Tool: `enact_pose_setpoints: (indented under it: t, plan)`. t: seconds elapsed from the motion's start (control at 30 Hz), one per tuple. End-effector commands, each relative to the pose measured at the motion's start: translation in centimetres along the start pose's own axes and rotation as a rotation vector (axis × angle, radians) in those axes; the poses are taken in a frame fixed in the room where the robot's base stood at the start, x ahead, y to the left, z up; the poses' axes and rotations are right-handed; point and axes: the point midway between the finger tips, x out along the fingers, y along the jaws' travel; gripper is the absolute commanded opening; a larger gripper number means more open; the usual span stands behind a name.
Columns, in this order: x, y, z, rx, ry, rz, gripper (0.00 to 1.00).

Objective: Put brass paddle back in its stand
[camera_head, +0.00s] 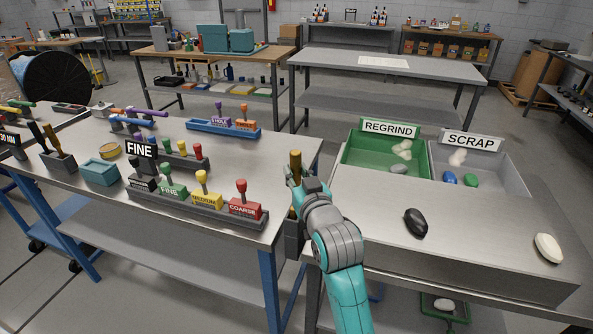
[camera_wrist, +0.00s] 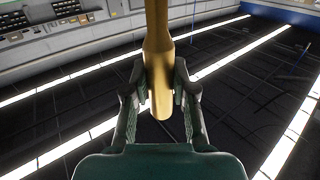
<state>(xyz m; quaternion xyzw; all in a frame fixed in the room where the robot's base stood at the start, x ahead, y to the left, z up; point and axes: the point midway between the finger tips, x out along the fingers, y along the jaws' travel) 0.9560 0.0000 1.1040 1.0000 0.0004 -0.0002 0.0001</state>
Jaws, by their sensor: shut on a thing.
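The brass paddle (camera_head: 295,160) is upright in my gripper (camera_head: 296,187), at the right end of the left metal table. In the wrist view, the fingers of my gripper (camera_wrist: 160,92) close on both sides of the golden shaft of the paddle (camera_wrist: 158,45). Its rounded end sits between the fingers, and the far end runs out of the top of that view. In the head view, a dark upright piece shows below the gripper beside the table edge; I cannot tell whether it is a stand.
A rack (camera_head: 215,214) labelled FINE to COARSE holds coloured stamps near the table's front. The green REGRIND bin (camera_head: 375,160) and grey SCRAP bin (camera_head: 505,180) stand at right. A black lump (camera_head: 415,222) and white lump (camera_head: 548,247) lie on the right table.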

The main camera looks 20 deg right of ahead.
Motion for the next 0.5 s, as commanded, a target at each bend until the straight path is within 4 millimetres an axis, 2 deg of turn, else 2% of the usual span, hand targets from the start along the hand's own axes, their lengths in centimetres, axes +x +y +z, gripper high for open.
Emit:
enact_pose_setpoints:
  t: [0.5]
  plan:
    - [0.0,0.0,1.1,0.0,0.0,0.0,0.0]
